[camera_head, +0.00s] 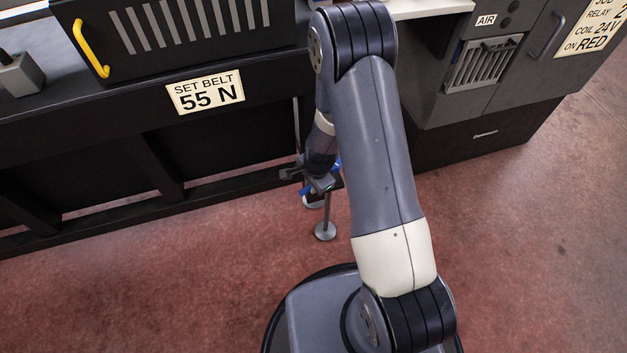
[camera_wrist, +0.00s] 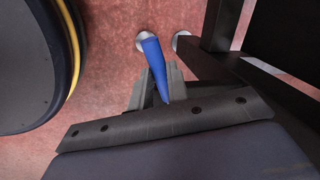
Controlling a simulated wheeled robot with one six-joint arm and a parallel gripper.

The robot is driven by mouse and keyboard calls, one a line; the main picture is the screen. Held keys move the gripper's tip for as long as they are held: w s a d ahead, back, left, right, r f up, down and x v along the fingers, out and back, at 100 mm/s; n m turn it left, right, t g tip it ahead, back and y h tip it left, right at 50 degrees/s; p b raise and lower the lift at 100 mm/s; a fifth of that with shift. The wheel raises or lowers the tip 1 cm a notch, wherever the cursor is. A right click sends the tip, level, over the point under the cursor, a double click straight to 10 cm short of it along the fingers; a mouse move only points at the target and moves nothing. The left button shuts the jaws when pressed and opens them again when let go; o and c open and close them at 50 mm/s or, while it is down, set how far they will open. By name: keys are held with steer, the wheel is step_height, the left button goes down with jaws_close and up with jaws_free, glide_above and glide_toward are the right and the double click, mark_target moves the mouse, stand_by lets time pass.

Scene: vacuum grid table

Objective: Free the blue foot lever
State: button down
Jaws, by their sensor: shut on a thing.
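The blue foot lever shows in the wrist view (camera_wrist: 152,55) as a slim blue bar running between my gripper's two grey fingers. My gripper (camera_wrist: 160,80) is shut on this bar. In the head view, my gripper (camera_head: 318,184) is low beside the black bench frame, and a small blue piece of the lever (camera_head: 305,190) shows beside it. The rest of the lever is hidden by my gripper and arm. I cannot tell from these views what holds the lever.
A thin metal post with a round foot (camera_head: 325,231) stands on the red floor close to my gripper. The dark bench (camera_head: 60,135) with a "SET BELT 55 N" label (camera_head: 206,94) is behind. A grey cabinet (camera_head: 450,90) stands to the right. Open floor (camera_head: 540,230) lies at right.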

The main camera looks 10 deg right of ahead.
steer(key=shift+w, duration=0.1)
stand_by(0.3)
steer(key=c, duration=1.3)
jaws_free()
steer(key=shift+c, duration=0.2)
step_height(320, 180, up, 11)
steer(key=s+p, duration=0.2)
steer(key=p, duration=0.1)
steer(key=shift+d+f+p, duration=0.2)
steer(key=shift+d+p, duration=0.2)
steer(key=shift+d, duration=0.05)
steer(key=f+b, duration=0.1)
steer(key=f, duration=0.2)
steer(key=w+f+b, duration=0.1)
steer(key=f, duration=0.3)
steer(key=w+a+f+b, duration=0.1)
steer(key=f+b, duration=0.1)
steer(key=f, duration=0.2)
steer(key=shift+s+r, duration=0.15)
steer(key=shift+r, duration=0.05)
steer(key=shift+d, duration=0.1)
steer(key=shift+r, duration=0.1)
